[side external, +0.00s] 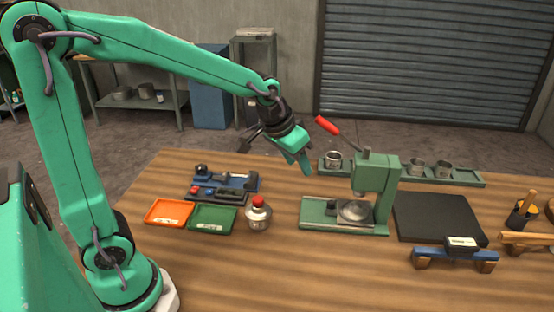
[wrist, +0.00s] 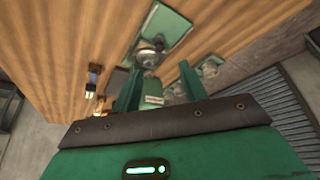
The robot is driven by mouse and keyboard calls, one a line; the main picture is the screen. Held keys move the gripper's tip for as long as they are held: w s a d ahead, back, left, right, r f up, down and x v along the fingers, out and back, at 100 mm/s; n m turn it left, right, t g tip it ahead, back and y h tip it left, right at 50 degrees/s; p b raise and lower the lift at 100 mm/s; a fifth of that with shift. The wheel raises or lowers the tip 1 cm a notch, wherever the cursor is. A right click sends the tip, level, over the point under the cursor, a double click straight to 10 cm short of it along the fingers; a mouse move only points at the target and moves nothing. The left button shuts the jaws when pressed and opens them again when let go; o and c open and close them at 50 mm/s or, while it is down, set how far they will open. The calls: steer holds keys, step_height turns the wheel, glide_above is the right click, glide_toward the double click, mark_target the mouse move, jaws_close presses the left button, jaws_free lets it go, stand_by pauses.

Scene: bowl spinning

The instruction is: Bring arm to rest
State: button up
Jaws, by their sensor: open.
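My gripper (side external: 299,158) is in the air above the back part of the wooden table (side external: 330,290), to the left of the green press. It is open, with nothing between its fingers. In the wrist view, the two green fingers of my gripper (wrist: 158,85) stand apart. The green press (side external: 376,175) has a raised lever with a red handle, and a metal bowl (side external: 355,211) sits on its base. In the wrist view, the bowl (wrist: 149,50) shows beyond the fingers, and the press body is partly behind them.
An orange tray (side external: 169,212), a green tray (side external: 213,218) and a red-capped bottle (side external: 258,214) stand at the left. A green rack (side external: 455,178) with metal cups is at the back. A black mat (side external: 437,217) and a blue gauge stand (side external: 455,255) lie right. The front table is clear.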

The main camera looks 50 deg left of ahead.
steer(key=s+a+r, duration=0.1)
steer(key=s+r, duration=0.1)
steer(key=s, duration=0.7)
steer(key=s+r, duration=0.2)
steer(key=s, duration=0.7)
steer(key=shift+s+a+r+t, duration=0.2)
steer(key=shift+a+r+t, duration=0.05)
steer(key=shift+a+t, duration=0.1)
